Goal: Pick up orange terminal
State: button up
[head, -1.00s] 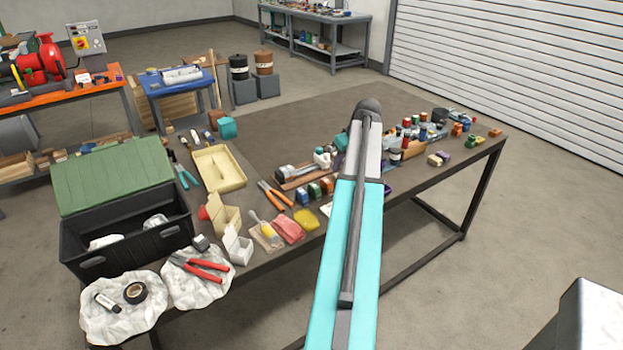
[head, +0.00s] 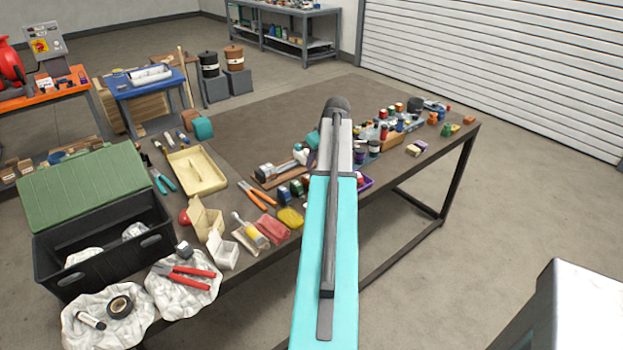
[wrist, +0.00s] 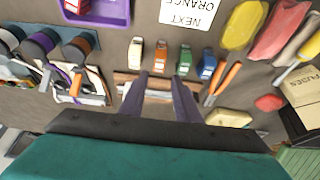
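In the wrist view, the orange terminal (wrist: 160,56) stands in a row between a whitish-yellow terminal (wrist: 134,60) and a green terminal (wrist: 184,62), with a blue terminal (wrist: 207,66) at the right end. My gripper (wrist: 163,82) is open and empty, its two fingers apart. The fingertips appear just below the orange terminal in the picture; their height above the table is unclear. In the head view, the orange terminal (head: 306,182) shows small beside my arm, which hides my gripper.
A card (wrist: 187,12) reading "NEXT ORANGE" lies beyond the row. A purple tray (wrist: 110,14) is at upper left. Orange-handled pliers (wrist: 226,80) lie right of the blue terminal. Dark jars (wrist: 80,45) stand left. The green-lidded black box (head: 105,245) stands at the table's left end.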

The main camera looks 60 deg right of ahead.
aim_at(309, 178)
jog(key=shift+p+x, duration=0.65)
jog(key=shift+x, duration=2.6)
jog(key=shift+p+x, duration=0.85)
jog(key=shift+x, duration=0.3)
jog(key=shift+p+x, duration=0.45)
jog(key=shift+x, duration=0.95)
jog(key=shift+s+d+f, duration=0.1)
jog(key=shift+s+f, duration=0.05)
grip_shut()
